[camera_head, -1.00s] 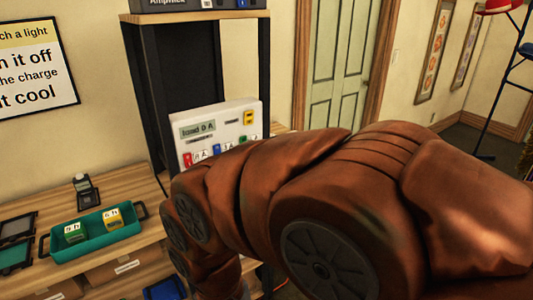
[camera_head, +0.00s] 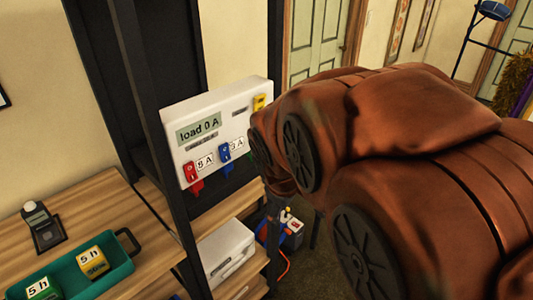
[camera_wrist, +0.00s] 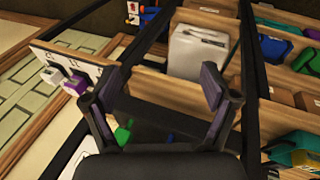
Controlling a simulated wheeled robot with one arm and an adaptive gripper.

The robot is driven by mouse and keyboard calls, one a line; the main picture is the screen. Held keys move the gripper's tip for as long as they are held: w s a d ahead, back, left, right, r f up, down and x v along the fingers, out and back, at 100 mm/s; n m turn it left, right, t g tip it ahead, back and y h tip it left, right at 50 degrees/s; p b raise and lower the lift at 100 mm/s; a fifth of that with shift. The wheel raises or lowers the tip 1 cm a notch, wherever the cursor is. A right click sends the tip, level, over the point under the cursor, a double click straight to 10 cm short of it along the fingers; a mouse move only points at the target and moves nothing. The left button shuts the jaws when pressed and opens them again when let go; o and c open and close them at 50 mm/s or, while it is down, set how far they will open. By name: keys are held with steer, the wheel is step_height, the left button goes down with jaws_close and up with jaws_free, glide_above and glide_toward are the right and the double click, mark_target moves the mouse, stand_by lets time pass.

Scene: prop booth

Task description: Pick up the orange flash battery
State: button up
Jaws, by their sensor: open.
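A yellow-orange battery block (camera_head: 92,262) marked "5 h" sits in a teal tray (camera_head: 127,258) at the lower left of the head view. A green battery block (camera_head: 40,288), also marked "5 h", is in the same tray, cut off by the lower edge. My gripper (camera_wrist: 160,86) is open, its two fingers apart with nothing held between them in the wrist view. In the head view my arm hides the gripper. A teal object (camera_wrist: 285,146) with an orange patch is at the wrist view's right edge; I cannot tell whether it is the tray.
A white load panel (camera_head: 225,104) reading "load 0 A" carries red, blue and yellow pieces on a black-framed shelf. A dark handheld meter (camera_head: 46,232) is behind the tray. A white case (camera_head: 226,246) is low on the shelf; it also shows in the wrist view (camera_wrist: 196,52).

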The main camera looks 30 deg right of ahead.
steer(key=w+d+r+n+t+h+b, duration=0.3)
steer(key=w+d+n+t+b, duration=0.5)
steer(key=w+d+n, duration=0.95)
step_height(320, 180, down, 11)
steer(key=w+n+t+y+b, duration=0.3)
steer(key=n+t+y+b, duration=0.5)
steer(key=n, duration=0.9)
steer(key=shift+w+a+r+g+y+p, duration=0.15)
steer(key=shift+w+y+p, duration=0.25)
steer(key=shift+w+p, duration=0.55)
steer(key=shift+w+a+g+y+p, duration=0.25)
steer(key=shift+w+y+p, duration=0.2)
steer(key=shift+w, duration=0.85)
steer(key=shift+w+a+r+g+y+p, duration=0.1)
steer(key=shift+w+a+g+y+p, duration=0.2)
steer(key=shift+w+p, duration=0.65)
steer(key=shift+d+f+p+x, duration=0.1)
steer(key=shift+p+x, duration=0.05)
steer(key=shift+x, duration=1.1)
steer(key=shift+d+f+p+x, duration=0.1)
steer(key=shift+d+p+x, duration=0.05)
steer(key=shift+x, duration=1.05)
